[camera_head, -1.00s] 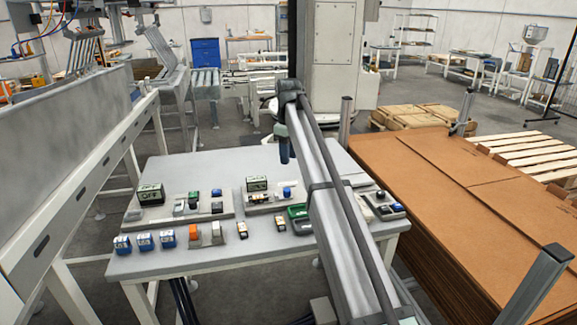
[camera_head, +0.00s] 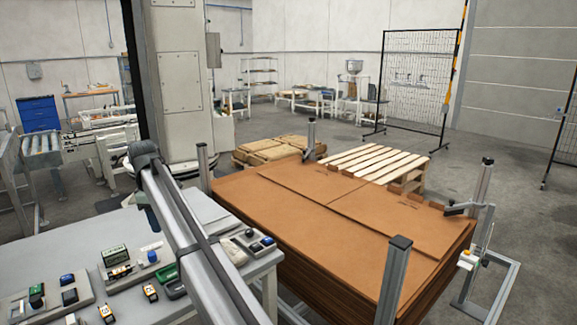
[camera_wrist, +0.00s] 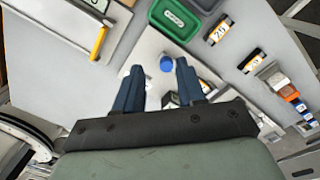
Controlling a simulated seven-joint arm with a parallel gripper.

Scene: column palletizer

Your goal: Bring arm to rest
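My arm reaches from the lower middle of the head view to my gripper (camera_head: 152,217), which hangs over the grey worktable (camera_head: 60,257) and is partly hidden by the arm. In the wrist view my gripper (camera_wrist: 159,85) shows two dark blue fingers spread apart with nothing held between them. A round blue cap (camera_wrist: 166,63) appears between the fingertips, lower down on the table side.
The table holds a green bin (camera_wrist: 175,18), a yellow-handled tool (camera_wrist: 99,42) and several small devices. To the right stand a tall cardboard stack (camera_head: 330,225) between metal posts and a wooden pallet (camera_head: 375,163). Open floor lies beyond.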

